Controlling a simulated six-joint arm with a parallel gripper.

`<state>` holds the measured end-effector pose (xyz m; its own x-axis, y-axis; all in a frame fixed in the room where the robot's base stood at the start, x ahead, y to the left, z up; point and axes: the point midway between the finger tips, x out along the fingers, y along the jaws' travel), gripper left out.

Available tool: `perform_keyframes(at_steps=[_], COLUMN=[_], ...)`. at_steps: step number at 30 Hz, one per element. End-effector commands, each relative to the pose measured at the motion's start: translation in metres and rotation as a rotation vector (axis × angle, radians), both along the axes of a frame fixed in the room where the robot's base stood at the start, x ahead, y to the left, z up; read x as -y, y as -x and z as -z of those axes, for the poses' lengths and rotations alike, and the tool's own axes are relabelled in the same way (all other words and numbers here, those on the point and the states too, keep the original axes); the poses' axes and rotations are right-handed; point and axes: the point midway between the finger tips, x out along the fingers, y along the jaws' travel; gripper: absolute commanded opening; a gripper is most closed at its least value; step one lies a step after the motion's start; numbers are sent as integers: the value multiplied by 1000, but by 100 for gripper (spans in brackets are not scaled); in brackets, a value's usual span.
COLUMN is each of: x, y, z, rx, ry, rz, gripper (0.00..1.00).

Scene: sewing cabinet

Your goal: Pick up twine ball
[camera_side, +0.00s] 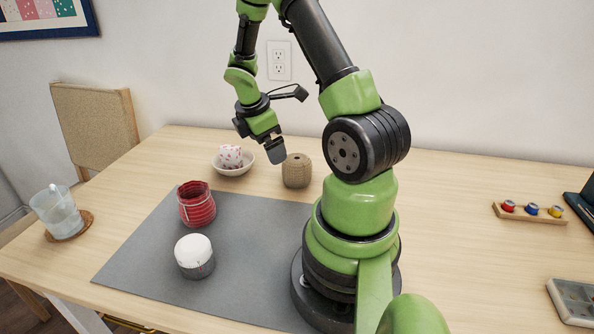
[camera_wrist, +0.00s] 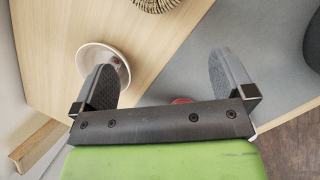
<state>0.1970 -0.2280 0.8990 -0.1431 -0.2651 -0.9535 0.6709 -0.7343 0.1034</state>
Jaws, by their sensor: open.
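The twine ball (camera_side: 296,170) is a tan, ribbed, rounded thing standing on the wooden table near the far edge of the grey mat, left of my arm's base. In the wrist view only part of the twine ball (camera_wrist: 157,4) shows at the top edge, cut off by the frame. My gripper (camera_side: 275,152) is above the table, to the left of the twine ball and slightly higher in the side view. In the wrist view my gripper (camera_wrist: 160,62) has its two fingers wide apart with nothing between them. The twine ball lies beyond the fingertips.
A white bowl (camera_side: 233,171) with a speckled thing in it stands left of the gripper. On the mat (camera_side: 250,230) are a red wound spool (camera_side: 197,206) and a white-topped tub (camera_side: 195,255). A glass (camera_side: 58,210) stands far left.

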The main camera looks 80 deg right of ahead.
Motion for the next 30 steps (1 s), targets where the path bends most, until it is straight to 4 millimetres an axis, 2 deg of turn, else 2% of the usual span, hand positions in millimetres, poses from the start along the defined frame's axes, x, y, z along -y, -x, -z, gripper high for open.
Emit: perform_keyframes(at_steps=[1,6,12,19,25,30], x=[16,36,44,48,53,57], y=[12,34,43,47,54,57], z=[-2,-1,26,46,76,87], rx=[-51,-147,-152,-150,-150,-146], ry=[4,-3,-6,-6,-8,-7], rz=[-1,-25,-29,-30,-29,-30], gripper=[100,100,100,100,100,100])
